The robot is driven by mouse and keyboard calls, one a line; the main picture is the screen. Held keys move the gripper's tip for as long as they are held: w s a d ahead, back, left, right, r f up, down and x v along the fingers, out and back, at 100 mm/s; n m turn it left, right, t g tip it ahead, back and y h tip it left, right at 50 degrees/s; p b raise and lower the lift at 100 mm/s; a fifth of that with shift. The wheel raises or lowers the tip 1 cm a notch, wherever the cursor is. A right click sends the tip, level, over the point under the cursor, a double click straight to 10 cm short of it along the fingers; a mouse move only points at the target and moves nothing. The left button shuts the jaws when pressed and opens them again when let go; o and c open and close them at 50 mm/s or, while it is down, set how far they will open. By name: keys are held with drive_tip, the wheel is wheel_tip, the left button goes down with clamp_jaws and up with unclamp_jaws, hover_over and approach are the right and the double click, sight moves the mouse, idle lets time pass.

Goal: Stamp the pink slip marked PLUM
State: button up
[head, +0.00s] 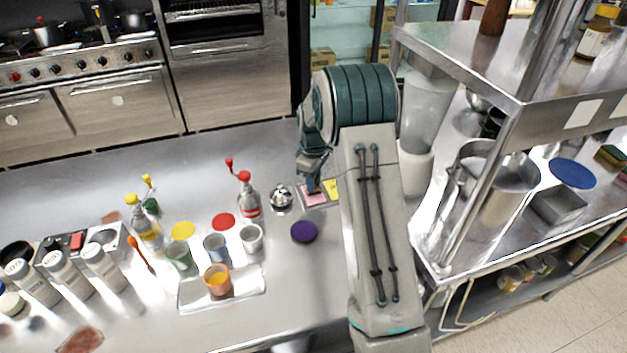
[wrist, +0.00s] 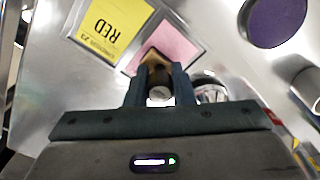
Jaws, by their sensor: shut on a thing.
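The pink slip (head: 312,200) lies in a grey holder on the steel counter, and it also shows in the wrist view (wrist: 172,42). No word on it is readable; the stamp hides part of it. A yellow slip (wrist: 108,27), marked RED, lies beside it and shows in the head view (head: 332,187). My gripper (wrist: 160,88) is shut on a stamp (wrist: 153,58) with a dark handle and brownish base. In the head view my gripper (head: 313,184) is over the pink slip. I cannot tell whether the stamp touches it.
A purple disc (head: 304,231) lies in front of the slips. A silver bell (head: 281,196) stands close to their left. Squeeze bottles, cups on a tray (head: 246,297) and shakers stand further left. A steel shelf unit (head: 470,60) is at right.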

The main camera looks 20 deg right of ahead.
drive_tip(key=shift+s+f+b, duration=0.1)
drive_tip(key=shift+f+b, duration=0.25)
drive_tip(key=shift+f, duration=0.2)
idle(1.3)
drive_tip(key=shift+r+p, duration=2.05)
drive_tip(key=shift+r, duration=1.5)
